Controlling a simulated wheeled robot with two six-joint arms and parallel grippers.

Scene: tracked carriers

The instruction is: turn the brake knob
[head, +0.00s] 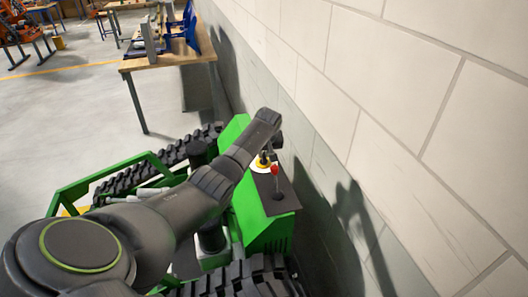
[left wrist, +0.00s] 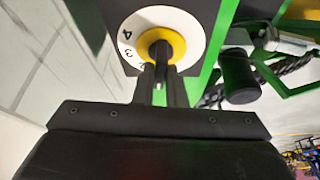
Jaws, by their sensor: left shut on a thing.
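The brake knob (left wrist: 165,42) is a yellow round knob with a darker centre, on a white dial plate (left wrist: 195,38) with printed numbers. In the left wrist view 2, 3 and 4 can be read. In the head view the yellow knob (head: 261,163) sits on the top panel of the green tracked carrier (head: 270,230). My left gripper (left wrist: 164,82) reaches to the knob and is shut on it; a small dark pointer shows between the fingers. In the head view my left gripper (head: 265,152) is partly hidden by its wrist. My right gripper does not show.
A red-topped lever (head: 275,170) stands close beside the dial. A block wall (head: 400,110) runs along the carrier's right side. Black tracks (head: 240,280) and a green frame (head: 110,175) flank it. A wooden table (head: 170,58) stands behind; open floor lies left.

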